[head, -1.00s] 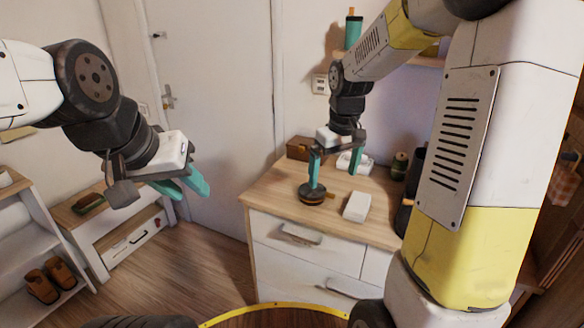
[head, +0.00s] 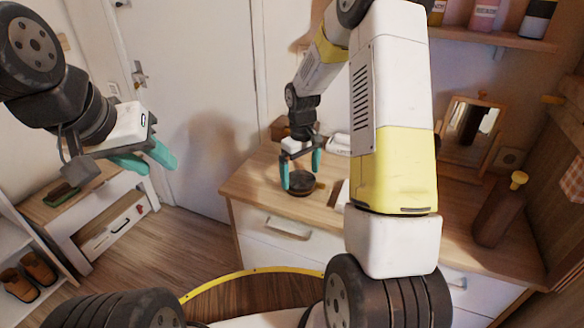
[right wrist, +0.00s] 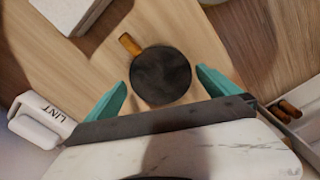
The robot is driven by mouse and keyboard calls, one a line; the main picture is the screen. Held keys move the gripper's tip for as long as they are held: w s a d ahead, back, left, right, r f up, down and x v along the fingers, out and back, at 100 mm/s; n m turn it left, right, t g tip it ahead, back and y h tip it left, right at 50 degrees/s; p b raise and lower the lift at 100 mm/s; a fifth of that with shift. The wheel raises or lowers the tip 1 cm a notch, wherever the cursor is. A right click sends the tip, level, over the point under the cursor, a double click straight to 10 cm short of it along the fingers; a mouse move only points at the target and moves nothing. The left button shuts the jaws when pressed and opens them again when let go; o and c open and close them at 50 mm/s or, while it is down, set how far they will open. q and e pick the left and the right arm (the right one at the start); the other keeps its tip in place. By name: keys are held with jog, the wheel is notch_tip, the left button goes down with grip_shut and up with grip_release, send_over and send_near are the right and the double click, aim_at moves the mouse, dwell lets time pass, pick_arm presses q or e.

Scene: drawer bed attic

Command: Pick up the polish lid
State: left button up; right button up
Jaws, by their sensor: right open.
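The polish lid appears as a dark round disc (head: 301,183) lying on the wooden dresser top, with an orange-brown piece at its edge. In the right wrist view the disc (right wrist: 160,75) lies between the finger tips, with the brown piece (right wrist: 130,44) on its far side. I cannot tell whether the lid sits on a tin. My right gripper (head: 301,179) is open and points down, with one teal finger on each side of the disc and nothing held. My left gripper (head: 160,168) is open and empty, in the air left of the dresser.
A white lint box (right wrist: 40,115) lies beside the disc in the right wrist view. A brown box (head: 281,129) stands behind on the dresser. A framed mirror (head: 470,125) and a brown bottle (head: 500,208) stand at the right.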

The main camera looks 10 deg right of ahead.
jog(key=shift+f, duration=0.65)
jog(key=c, duration=1.1)
jog(key=shift+r, duration=0.15)
